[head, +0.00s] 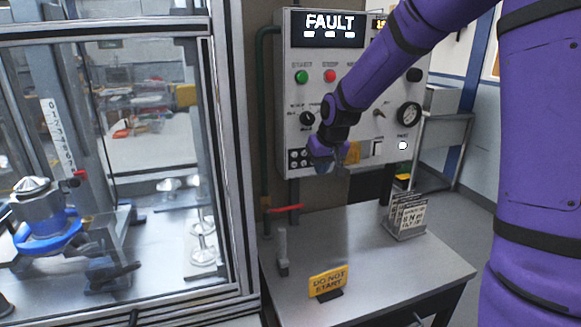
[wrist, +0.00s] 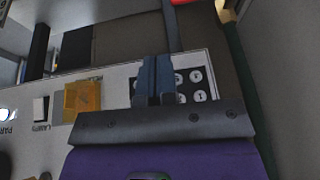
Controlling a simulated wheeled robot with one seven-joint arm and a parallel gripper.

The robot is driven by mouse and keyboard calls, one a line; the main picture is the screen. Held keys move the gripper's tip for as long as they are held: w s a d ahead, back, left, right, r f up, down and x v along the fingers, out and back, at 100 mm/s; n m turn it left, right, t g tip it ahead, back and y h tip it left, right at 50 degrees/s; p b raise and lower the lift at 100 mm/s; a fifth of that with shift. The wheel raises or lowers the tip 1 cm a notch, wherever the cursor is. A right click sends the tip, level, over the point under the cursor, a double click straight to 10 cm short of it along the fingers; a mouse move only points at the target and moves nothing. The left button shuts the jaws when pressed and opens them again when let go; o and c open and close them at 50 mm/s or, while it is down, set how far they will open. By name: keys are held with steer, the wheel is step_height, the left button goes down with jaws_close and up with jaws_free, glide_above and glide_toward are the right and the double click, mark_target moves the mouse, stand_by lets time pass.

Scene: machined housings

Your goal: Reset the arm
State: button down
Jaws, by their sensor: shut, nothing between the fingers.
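My purple arm reaches in from the upper right in the head view. My gripper (head: 325,167) is at the lower edge of the grey control panel (head: 345,75), beside its black button block (head: 299,158). In the wrist view my gripper (wrist: 157,65) shows its two blue-grey fingers together with nothing between them. The button block (wrist: 200,88) with round white buttons lies just right of the fingers there. I cannot tell whether the fingertips touch the panel. The panel's display (head: 327,27) reads FAULT.
Below the panel a metal table (head: 370,255) carries a yellow DO NOT START sign (head: 329,281), a rack of cards (head: 407,213) and a small grey upright post (head: 283,250). A glazed machine enclosure (head: 232,130) stands close on the left. A yellow cover (wrist: 82,98) juts from the panel.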

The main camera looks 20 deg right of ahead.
steer(key=s+r, duration=0.4)
steer(key=s, duration=0.7)
steer(key=s+r, duration=0.4)
steer(key=s, duration=0.8)
steer(key=s+r, duration=0.5)
steer(key=s, duration=0.6)
steer(key=shift+s+t+h, duration=0.2)
steer(key=shift+t+h, duration=0.1)
steer(key=shift+t, duration=0.1)
